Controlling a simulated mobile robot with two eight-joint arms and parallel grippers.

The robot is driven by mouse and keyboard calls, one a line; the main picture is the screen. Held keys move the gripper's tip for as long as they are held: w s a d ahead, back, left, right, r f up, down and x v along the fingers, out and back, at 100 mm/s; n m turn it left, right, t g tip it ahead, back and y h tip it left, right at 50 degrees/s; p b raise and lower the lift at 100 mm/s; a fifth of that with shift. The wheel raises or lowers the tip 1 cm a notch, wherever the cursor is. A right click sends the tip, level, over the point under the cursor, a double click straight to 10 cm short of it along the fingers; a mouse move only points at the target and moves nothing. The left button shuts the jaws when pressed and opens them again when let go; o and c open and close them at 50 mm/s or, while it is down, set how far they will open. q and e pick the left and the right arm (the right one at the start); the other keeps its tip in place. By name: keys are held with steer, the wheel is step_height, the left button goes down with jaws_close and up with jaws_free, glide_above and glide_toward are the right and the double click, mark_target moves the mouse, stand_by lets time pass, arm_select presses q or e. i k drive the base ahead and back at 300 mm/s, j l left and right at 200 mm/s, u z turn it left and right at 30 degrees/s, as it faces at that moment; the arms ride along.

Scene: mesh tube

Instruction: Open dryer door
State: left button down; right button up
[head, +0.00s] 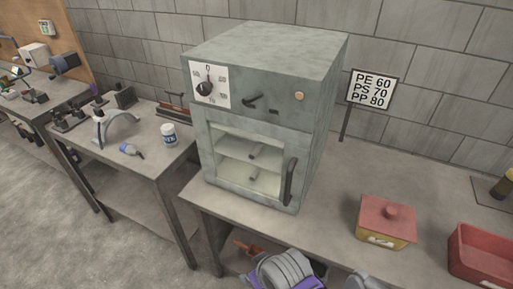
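The dryer (265,110) is a grey-green metal cabinet standing on a workbench against the block wall. Its front has a dial (207,88) on a white plate, a small dark lever (252,99) and a round button or lamp. The dryer door (246,166) below has a window, through which shelves show. The door looks shut. A dark vertical handle (288,181) is on the door's right side. Neither of my grippers can be made out clearly; grey and purple parts at the bottom edge may be mine.
A red-lidded yellow box (386,222) and a red bin (483,254) stand to the right on the workbench (330,215). A sign (371,88) stands behind. A lower table (150,157) at left holds a white jar (168,134). The bench before the handle is clear.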

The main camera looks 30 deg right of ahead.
mark_target(297, 143)
steer(key=z, duration=1)
